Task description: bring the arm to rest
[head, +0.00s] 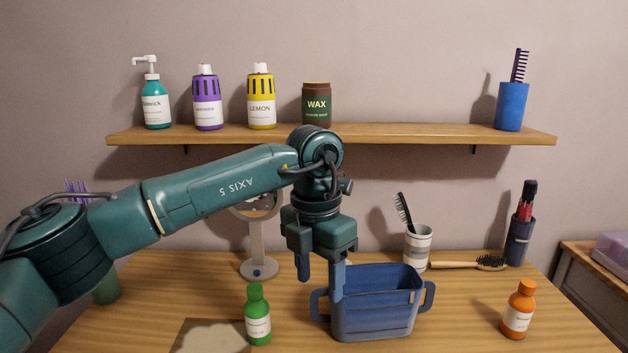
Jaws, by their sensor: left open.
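My left arm reaches in from the left across the middle of the head view. Its gripper (320,284) points down, with its two fingers apart and nothing visible between them. The fingers hang at the left side of a blue bin (376,318) with side handles, and one finger overlaps the bin's left edge in the picture. I cannot tell whether it touches the bin. A green bottle (258,316) stands on the table left of the bin. My right gripper is not in view.
A wooden shelf (420,134) holds several bottles, a wax jar (316,105) and a blue cup (511,106) with a comb.

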